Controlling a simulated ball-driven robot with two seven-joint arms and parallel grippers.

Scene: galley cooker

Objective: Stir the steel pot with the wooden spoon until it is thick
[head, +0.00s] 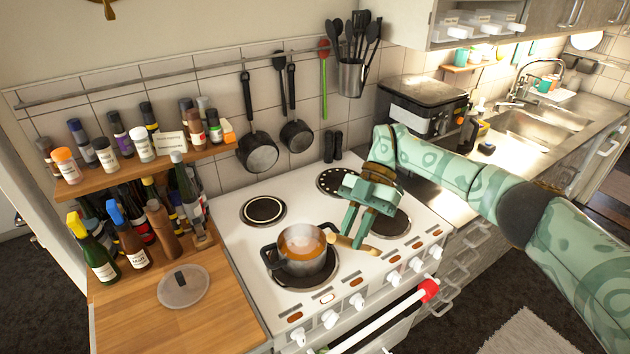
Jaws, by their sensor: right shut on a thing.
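The steel pot (303,268) stands on the front left hotplate of the white cooker, with orange-brown contents (300,243) inside and dark handles. My right gripper (351,236) is just right of the pot, pointing down with its fingers shut on the wooden spoon (367,248). The spoon lies nearly level between the fingers, one end by the pot's right rim and the other sticking out to the right. I cannot tell whether its end touches the pot. My left gripper is not in view.
A round lid (183,286) lies on the wooden counter at left, near several bottles (97,252). The back left hotplate (263,211) is bare. Knobs and a rail with a red end (429,290) line the cooker's front. Pans (258,152) hang behind.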

